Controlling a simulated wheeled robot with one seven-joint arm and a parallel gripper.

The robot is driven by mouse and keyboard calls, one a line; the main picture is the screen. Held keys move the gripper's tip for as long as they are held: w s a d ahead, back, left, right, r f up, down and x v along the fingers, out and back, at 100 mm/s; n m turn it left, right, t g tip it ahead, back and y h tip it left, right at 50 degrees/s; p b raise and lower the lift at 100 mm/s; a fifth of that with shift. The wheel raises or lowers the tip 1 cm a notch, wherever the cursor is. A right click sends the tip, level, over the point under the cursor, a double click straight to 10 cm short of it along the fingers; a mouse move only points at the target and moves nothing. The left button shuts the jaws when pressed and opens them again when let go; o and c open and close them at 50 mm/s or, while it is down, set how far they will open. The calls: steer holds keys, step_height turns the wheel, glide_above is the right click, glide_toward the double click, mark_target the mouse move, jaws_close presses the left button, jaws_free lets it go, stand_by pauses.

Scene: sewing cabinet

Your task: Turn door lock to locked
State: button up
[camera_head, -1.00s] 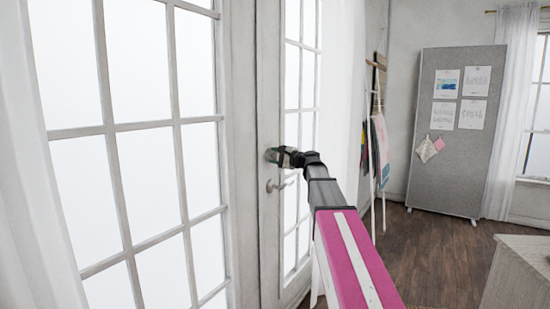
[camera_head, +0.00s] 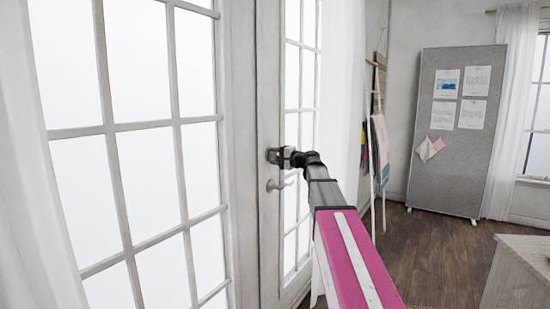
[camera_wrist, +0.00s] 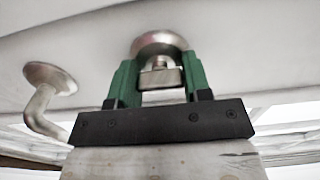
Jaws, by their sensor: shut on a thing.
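The door (camera_head: 267,120) is a white glazed door, and my arm reaches up to its edge. The door lock (camera_wrist: 158,44) is a round metal rose with a small turn piece, seen in the wrist view. My gripper (camera_wrist: 160,78) has green fingers on both sides of the turn piece and is shut on it. In the head view my gripper (camera_head: 278,157) is at the door above the lever handle, and it hides most of the lock. The lever handle (camera_wrist: 45,100) is to the left of the lock in the wrist view.
The lever handle also shows in the head view (camera_head: 279,184), just below my gripper. A white ladder rack (camera_head: 377,150) with cloths stands to the right of the door. A grey pinboard (camera_head: 455,130) and a cabinet (camera_head: 515,275) are farther right, with bare wooden floor between.

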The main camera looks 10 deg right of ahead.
steer(key=o, duration=0.9)
steer(key=v, duration=1)
steer(key=shift+s+d, duration=0.25)
steer(key=shift+s, duration=0.1)
steer(key=s+a+f+n+g+h, duration=0.1)
steer(key=s+a+f+g+h, duration=0.15)
steer(key=f, duration=0.75)
steer(key=s+a+f+n+g+h, duration=0.15)
steer(key=s+f, duration=0.25)
steer(key=f, duration=0.5)
steer(key=s+a+f+n+g+h, duration=0.1)
steer(key=s+a+f+g+h, duration=0.15)
steer(key=f, duration=0.75)
steer(key=s+d+f+n+g+h, duration=0.1)
steer(key=s+f+h, duration=0.1)
steer(key=s+f, duration=0.4)
steer(key=s+d+f+n+g+h, duration=0.1)
steer(key=s+f+n+g+h, duration=0.1)
steer(key=s+f, duration=0.4)
steer(key=s+d+f+n+g+h, duration=0.1)
steer(key=s+d+f+g+h, duration=0.1)
steer(key=s+f, duration=0.4)
steer(key=shift+f+h, duration=0.65)
steer(key=shift+f, duration=0.15)
